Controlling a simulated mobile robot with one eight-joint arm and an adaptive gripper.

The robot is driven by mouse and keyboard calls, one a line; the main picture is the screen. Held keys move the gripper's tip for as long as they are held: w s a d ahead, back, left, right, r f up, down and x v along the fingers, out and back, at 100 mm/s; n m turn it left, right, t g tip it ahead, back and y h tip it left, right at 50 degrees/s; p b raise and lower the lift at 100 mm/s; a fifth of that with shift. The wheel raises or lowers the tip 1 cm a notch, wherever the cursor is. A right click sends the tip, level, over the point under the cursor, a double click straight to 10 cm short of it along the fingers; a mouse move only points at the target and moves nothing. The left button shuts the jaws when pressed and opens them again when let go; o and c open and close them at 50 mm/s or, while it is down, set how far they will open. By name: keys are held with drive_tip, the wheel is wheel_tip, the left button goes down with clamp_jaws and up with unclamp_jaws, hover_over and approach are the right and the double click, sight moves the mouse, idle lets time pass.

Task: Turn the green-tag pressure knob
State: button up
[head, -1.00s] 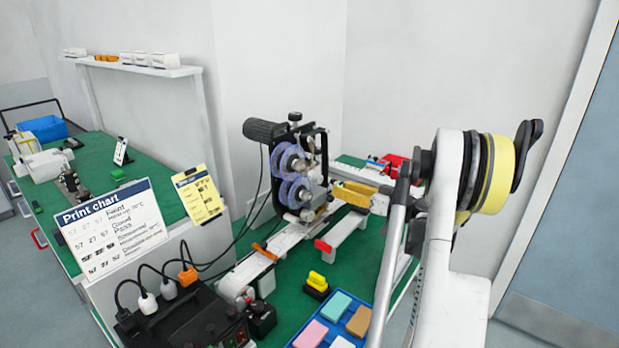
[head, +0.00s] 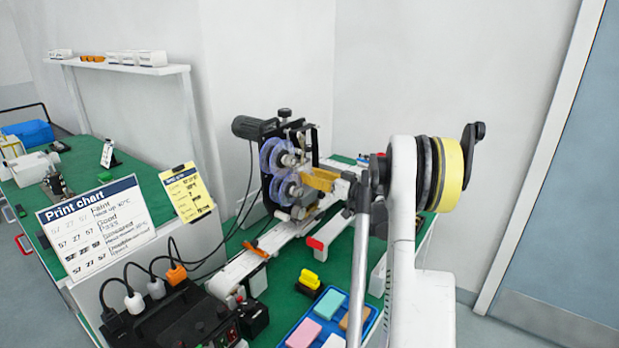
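The coder machine (head: 298,140), a black frame with two purple-blue reels (head: 278,155), stands on the green bench. A dark knob (head: 284,114) sits on its top; I see no green tag on it, and cannot tell which knob carries one. My gripper (head: 316,180), with yellow finger parts, reaches in from the right at the machine's right side, level with the reels. Whether it touches anything there is unclear. Its fingertips are too small and overlapped to show whether they are open or shut. My arm hides part of the bench behind it.
A white conveyor strip (head: 240,268) runs below the machine. A blue tray (head: 304,322) of coloured blocks and a yellow-topped stamp (head: 309,281) stand in front. A print chart (head: 97,228), yellow note (head: 188,192) and black control box (head: 180,318) with cables are at left.

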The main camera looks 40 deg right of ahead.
clamp_jaws()
drive_tip(key=shift+m, duration=0.3)
drive_tip(key=m, duration=0.5)
drive_tip(key=shift+m, duration=0.3)
drive_tip(key=m, duration=0.5)
drive_tip(key=shift+d+m, duration=0.1)
drive_tip(key=shift+m, duration=0.2)
